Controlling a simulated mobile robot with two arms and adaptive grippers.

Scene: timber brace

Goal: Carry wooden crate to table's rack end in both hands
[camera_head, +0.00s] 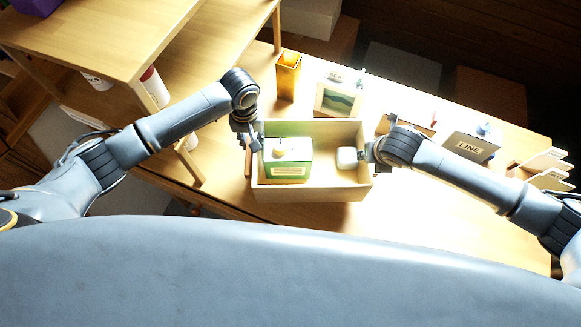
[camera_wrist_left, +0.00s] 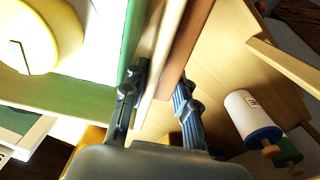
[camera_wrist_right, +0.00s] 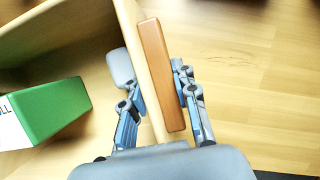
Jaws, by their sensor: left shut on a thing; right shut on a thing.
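The wooden crate (camera_head: 312,194) is a pale open box at the middle of the head view, over the table's near edge. A green box (camera_head: 288,172) with a white top and a round yellow piece (camera_head: 291,147) is inside at its left. My left gripper (camera_head: 249,138) is shut on the crate's left wall; the wrist view shows its fingers (camera_wrist_left: 158,95) either side of the wall and brown handle strip (camera_wrist_left: 188,45). My right gripper (camera_head: 366,155) is shut on the right wall, its fingers (camera_wrist_right: 158,88) straddling wall and orange-brown handle (camera_wrist_right: 162,75). Whether the crate touches the table is unclear.
On the table (camera_head: 430,225), an amber holder (camera_head: 288,76) and a framed picture (camera_head: 338,99) stand behind the crate. A "LINE" sign (camera_head: 470,147) and white upright rack pieces (camera_head: 547,168) are at right. A wooden shelf unit (camera_head: 215,50) stands at left. The table's front right looks clear.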

